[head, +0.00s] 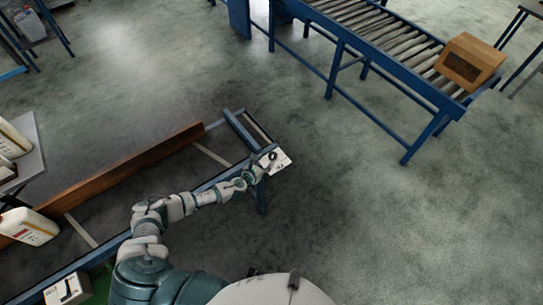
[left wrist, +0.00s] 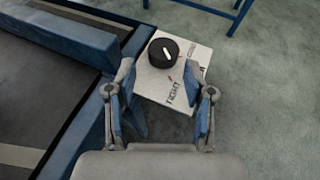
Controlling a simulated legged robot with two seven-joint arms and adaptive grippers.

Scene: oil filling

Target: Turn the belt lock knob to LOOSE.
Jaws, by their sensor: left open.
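The belt lock knob (left wrist: 167,52) is a round black knob with a white pointer mark, on a white label plate (left wrist: 150,84) at the corner of the belt frame. TIGHT is readable on the plate; the other word is too small to read. In the head view the knob (head: 272,156) sits on the plate (head: 282,163) at the frame's end. My left gripper (head: 262,169) is just short of it. In the left wrist view my left gripper (left wrist: 162,82) is open, its fingers apart on either side of the plate's near part, with the knob beyond the fingertips. My right gripper is not in view.
The blue belt frame (head: 235,122) with a brown side board (head: 150,158) runs to the lower left. A roller conveyor (head: 375,35) carries a cardboard box (head: 468,62). The floor right of the plate is clear.

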